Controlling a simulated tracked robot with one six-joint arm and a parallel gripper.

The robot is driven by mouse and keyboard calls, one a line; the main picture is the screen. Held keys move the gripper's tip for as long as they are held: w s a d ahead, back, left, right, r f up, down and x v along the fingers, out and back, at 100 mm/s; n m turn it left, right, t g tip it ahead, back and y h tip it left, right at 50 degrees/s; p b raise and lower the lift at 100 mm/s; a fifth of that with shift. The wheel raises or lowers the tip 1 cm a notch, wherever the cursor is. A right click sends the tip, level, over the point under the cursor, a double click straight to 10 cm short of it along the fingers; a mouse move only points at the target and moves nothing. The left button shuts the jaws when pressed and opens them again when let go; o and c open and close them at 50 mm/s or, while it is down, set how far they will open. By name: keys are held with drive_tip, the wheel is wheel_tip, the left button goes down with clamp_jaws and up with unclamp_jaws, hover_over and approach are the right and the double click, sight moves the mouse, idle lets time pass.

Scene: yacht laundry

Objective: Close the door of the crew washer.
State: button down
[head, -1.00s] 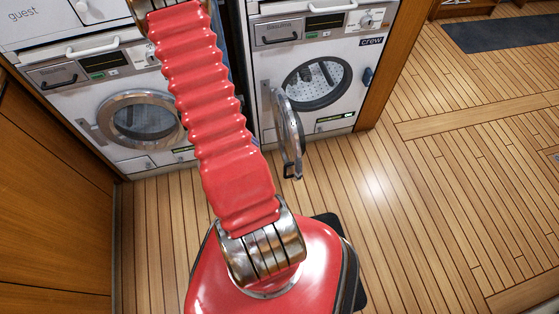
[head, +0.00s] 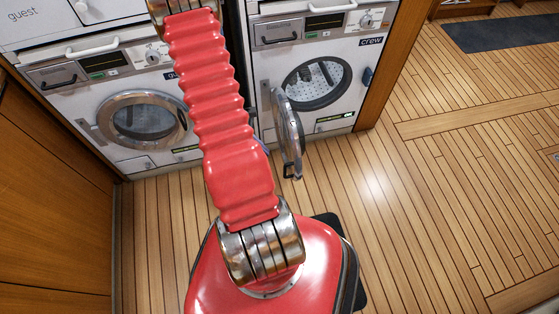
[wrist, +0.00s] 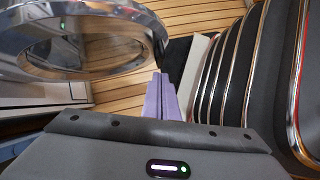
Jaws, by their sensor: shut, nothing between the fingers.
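The crew washer (head: 358,105) is white with a dark round drum opening. Its round glass door (head: 286,135) stands open, swung out from the left side of the opening into the room. In the wrist view the door's chrome ring (wrist: 120,17) fills the upper left. My gripper (wrist: 160,78) shows there with its purple fingers together and empty. The fingertips are close to the ring's right edge, by its dark latch part; I cannot tell whether they touch. In the head view my red arm hides most of the gripper.
The guest washer (head: 60,105) stands to the left with its round door (head: 142,120) shut. A wooden panel (head: 50,190) borders the left side. Plank floor is free to the right, with a dark mat (head: 505,30) farther back.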

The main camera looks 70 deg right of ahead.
drive_tip(key=s+r+x, duration=0.1)
drive_tip(key=x, duration=0.7)
drive_tip(key=shift+s+d+f, duration=0.15)
drive_tip(key=shift+s+f, duration=0.15)
drive_tip(key=shift+s, duration=0.15)
